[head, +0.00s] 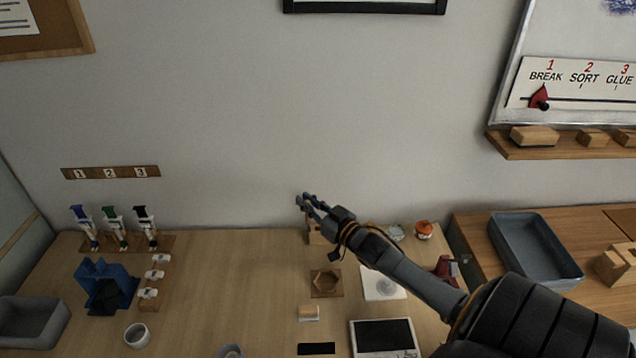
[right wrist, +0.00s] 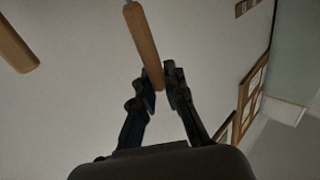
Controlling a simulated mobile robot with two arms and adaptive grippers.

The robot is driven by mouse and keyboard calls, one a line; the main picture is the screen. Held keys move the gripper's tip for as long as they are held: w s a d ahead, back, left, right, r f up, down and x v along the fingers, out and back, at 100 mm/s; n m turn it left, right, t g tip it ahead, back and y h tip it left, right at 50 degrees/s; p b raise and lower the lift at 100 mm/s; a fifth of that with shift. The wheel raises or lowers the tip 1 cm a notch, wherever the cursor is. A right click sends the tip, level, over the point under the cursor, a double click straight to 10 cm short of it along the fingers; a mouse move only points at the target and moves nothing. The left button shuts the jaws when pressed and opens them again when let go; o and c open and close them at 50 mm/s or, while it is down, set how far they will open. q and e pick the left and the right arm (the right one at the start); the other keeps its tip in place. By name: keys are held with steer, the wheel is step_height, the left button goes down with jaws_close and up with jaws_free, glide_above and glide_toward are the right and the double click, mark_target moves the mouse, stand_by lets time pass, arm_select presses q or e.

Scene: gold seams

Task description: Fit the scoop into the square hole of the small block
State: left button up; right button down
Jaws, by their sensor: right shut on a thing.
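My right gripper (head: 301,200) reaches in from the right and is held over the back of the table, in front of the wall. In the right wrist view the gripper (right wrist: 163,88) is shut on a slim wooden handle (right wrist: 145,45), which I take to be the scoop; its far end is cut off by the frame. In the head view the scoop is too small to make out. A small wooden block (head: 314,238) stands just below the gripper, partly hidden by my arm. I cannot see a square hole in it. My left gripper is not in view.
A wooden piece with a hexagonal recess (head: 326,291), a white plate (head: 384,293) and a dark-screened device (head: 385,338) are on the table. Pipettes stand in a rack (head: 125,243) at left, near a blue holder (head: 104,285).

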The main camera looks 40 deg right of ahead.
steer(key=w+d+r+h, duration=0.1)
steer(key=w+d+r, duration=0.15)
steer(key=d, duration=0.25)
steer(key=shift+m, duration=0.4)
steer(key=f+b, duration=0.2)
steer(key=s+f+b, duration=0.1)
steer(key=f+b, duration=0.1)
steer(key=shift+f, duration=0.15)
steer(key=shift+f, duration=0.4)
stand_by(0.6)
steer(key=shift+f+b, duration=1.55)
steer(key=shift+f, duration=1)
stand_by(1.9)
steer(key=c, duration=1.3)
jaws_free()
